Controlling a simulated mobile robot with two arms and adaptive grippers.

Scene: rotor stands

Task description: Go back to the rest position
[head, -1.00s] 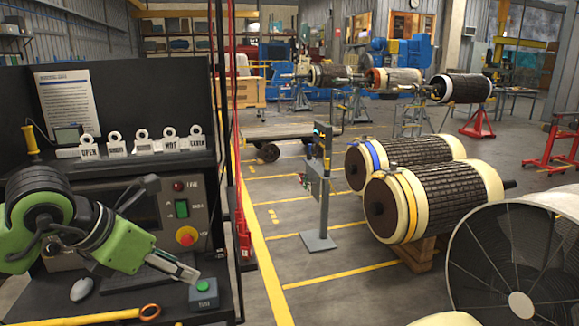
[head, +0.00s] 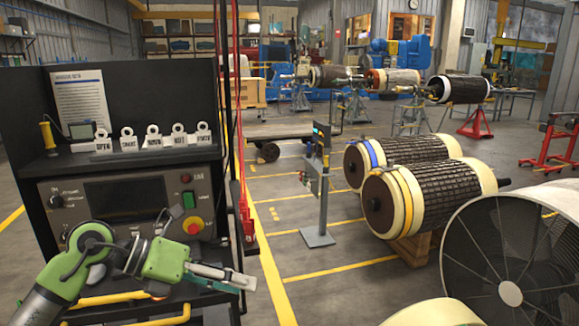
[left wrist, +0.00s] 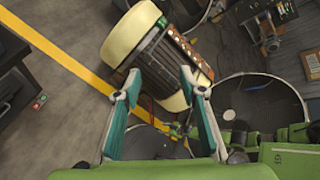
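My left gripper (head: 245,283) is in front of the control bench's right front corner in the head view, pointing right. In the left wrist view its two fingers (left wrist: 163,82) stand apart with nothing between them, so it is open and empty. A rotor with cream end rings lies well below the fingers there. My right gripper is not in view. The control bench (head: 50,208) has a panel with a red button (head: 193,226) and a green button (head: 190,200). The small button box at its front corner is hidden in the head view.
Two dark rotors (head: 435,195) with cream end rings lie right of the aisle. A large round fan (head: 510,250) stands at the front right. A grey post stand (head: 318,200) is in the aisle. Yellow-lined floor (head: 310,285) is open between bench and rotors.

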